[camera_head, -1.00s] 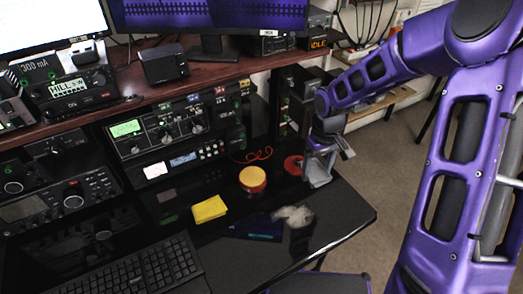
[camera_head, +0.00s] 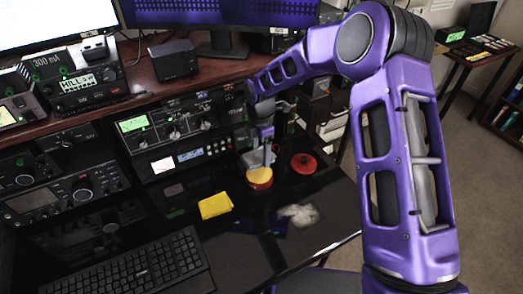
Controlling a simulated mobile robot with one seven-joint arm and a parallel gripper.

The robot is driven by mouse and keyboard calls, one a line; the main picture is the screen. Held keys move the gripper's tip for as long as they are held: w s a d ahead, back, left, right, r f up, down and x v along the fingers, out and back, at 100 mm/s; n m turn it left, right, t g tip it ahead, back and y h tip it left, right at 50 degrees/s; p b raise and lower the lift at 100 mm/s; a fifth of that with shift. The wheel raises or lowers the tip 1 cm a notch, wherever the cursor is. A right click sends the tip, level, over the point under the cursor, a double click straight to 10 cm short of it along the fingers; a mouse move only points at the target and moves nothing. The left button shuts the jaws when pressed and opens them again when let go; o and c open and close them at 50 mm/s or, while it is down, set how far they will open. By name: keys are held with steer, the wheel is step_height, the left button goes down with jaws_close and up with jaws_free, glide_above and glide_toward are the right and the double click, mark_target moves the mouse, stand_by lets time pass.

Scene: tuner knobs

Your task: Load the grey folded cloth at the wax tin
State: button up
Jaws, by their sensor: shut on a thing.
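My gripper (camera_head: 266,150) is shut on the grey folded cloth (camera_head: 253,159) and holds it low at the wax tin. The round wax tin (camera_head: 260,179), with a yellow top and a red rim, stands on the black desk directly below. The cloth overlaps the far side of the tin in the picture; I cannot tell whether it touches the wax. My fingers hide part of the cloth and of the tin's top.
A red round lid (camera_head: 303,163) lies right of the tin. A yellow folded cloth (camera_head: 215,205) and a crumpled whitish cloth (camera_head: 299,214) lie nearer. Radio units (camera_head: 172,128) stand behind on the left, a keyboard (camera_head: 137,266) at front left.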

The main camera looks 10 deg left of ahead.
mark_target(261, 173)
steer(key=shift+f+b, duration=0.9)
steer(key=shift+f, duration=1.9)
steer(key=shift+f+b, duration=0.35)
steer(key=shift+f, duration=0.2)
steer(key=shift+r+p, duration=1.25)
steer(key=shift+r, duration=2.3)
steer(key=s+d+r+m, duration=0.1)
steer(key=s+d+m, duration=0.3)
steer(key=d+m, duration=0.8)
steer(key=s+d+r+m, duration=0.1)
steer(key=s+d+m, duration=0.2)
steer(key=d+m, duration=0.9)
steer(key=shift+s+d+r+m, duration=0.15)
steer(key=shift+s+r+m, duration=0.15)
steer(key=shift+m, duration=0.5)
